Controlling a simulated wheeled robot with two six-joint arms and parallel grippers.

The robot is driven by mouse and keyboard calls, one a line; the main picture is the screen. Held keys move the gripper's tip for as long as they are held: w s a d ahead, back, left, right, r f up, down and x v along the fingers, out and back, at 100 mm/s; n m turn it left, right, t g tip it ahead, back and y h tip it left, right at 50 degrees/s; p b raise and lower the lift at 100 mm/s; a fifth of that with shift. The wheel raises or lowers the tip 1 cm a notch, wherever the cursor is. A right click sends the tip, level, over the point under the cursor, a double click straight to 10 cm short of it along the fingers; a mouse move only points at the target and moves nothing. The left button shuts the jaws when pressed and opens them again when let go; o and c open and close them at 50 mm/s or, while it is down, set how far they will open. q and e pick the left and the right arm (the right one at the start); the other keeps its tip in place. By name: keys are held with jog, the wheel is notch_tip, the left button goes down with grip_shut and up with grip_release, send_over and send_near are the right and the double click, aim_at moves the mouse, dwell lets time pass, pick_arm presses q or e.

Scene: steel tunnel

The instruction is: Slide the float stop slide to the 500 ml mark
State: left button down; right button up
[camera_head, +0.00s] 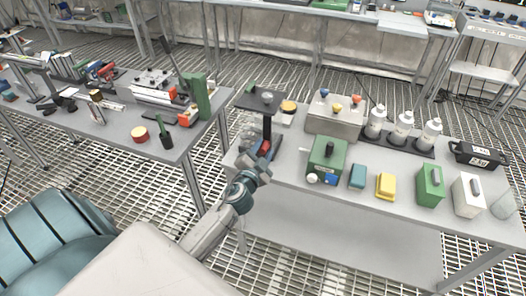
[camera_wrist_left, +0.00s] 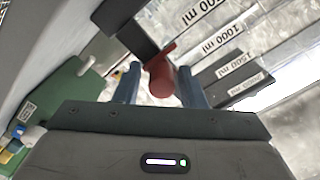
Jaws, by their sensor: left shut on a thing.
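The float stop slide shows in the left wrist view as a red knob (camera_wrist_left: 161,76) between my left gripper's blue-grey fingers (camera_wrist_left: 158,84). A scale with labels 500 ml, 1000 ml (camera_wrist_left: 222,38), 1500 ml and 2000 ml runs along the right of the knob. I cannot tell exactly which mark the slide is level with. In the head view the slide (camera_head: 265,146) is a small red patch low on a dark upright stand (camera_head: 267,122), with my left gripper (camera_head: 264,158) at its front. My right gripper is out of view.
On the same grey table stand a green box (camera_head: 327,158), a metal box with coloured knobs (camera_head: 335,118), white-capped bottles (camera_head: 402,129) and a yellow block (camera_head: 386,186). A second table (camera_head: 105,120) with tools stands to the left. The table's front edge lies below my gripper.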

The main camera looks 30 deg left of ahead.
pick_arm(q)
jog(key=c, duration=1.2)
grip_release()
jog(key=shift+a, duration=0.1)
jog(key=shift+s+f, duration=0.1)
jog(key=shift+s, duration=0.4)
jog(key=b+v, duration=0.3)
jog(key=v, duration=0.7)
